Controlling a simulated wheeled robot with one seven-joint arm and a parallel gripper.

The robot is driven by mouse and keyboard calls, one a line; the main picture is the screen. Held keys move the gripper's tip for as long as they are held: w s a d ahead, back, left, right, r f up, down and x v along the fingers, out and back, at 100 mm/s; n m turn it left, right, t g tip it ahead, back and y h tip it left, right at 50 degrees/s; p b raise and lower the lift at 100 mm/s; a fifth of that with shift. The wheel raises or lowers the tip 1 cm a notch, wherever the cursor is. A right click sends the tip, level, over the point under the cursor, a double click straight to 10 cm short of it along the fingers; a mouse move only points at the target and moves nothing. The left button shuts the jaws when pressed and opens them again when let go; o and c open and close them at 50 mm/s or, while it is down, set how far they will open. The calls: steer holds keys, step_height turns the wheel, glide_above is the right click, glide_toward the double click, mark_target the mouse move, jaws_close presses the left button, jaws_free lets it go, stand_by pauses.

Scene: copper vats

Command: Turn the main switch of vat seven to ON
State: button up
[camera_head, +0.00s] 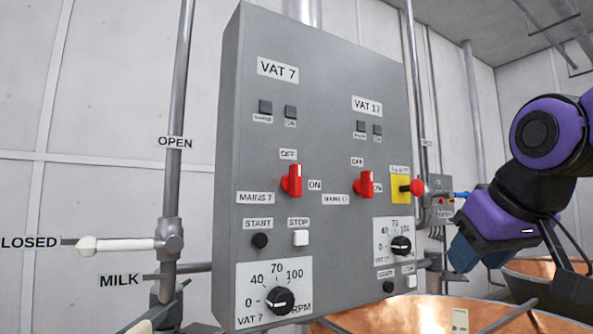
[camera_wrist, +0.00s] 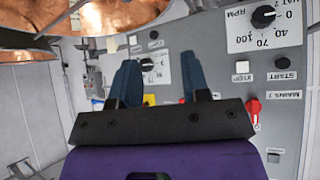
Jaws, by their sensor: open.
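The MAINS 7 switch (camera_head: 291,181) is a red knob on the left half of a grey control panel (camera_head: 330,75), under the VAT 7 label (camera_head: 278,69). Its handle stands upright, towards the OFF label (camera_head: 288,154); the ON label (camera_head: 315,185) is to its right. The wrist view, which is upside down, shows this knob (camera_wrist: 254,108) right of my fingers. My gripper (camera_head: 466,256) is at the right of the head view, well apart from the switch. In the wrist view my gripper (camera_wrist: 160,82) has its two fingers apart with nothing held.
A similar red MAINS 17 switch (camera_head: 364,183) and a red knob (camera_head: 416,187) on a yellow plate (camera_head: 400,188) lie between my gripper and the MAINS 7 switch. Dials and buttons sit below. A white-handled valve lever (camera_head: 118,244) is at left; copper vats (camera_head: 420,315) are below right.

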steer(key=w+a+r+n+t+y, duration=0.1)
steer(key=w+a+r+n+y, duration=0.1)
steer(key=w+a+r, duration=0.55)
steer(key=n+t+y, duration=0.1)
steer(key=n+y, duration=0.1)
steer(key=y, duration=0.2)
glide_toward(299, 165)
steer(key=x, duration=1.1)
steer(key=shift+w, duration=0.15)
jaws_close()
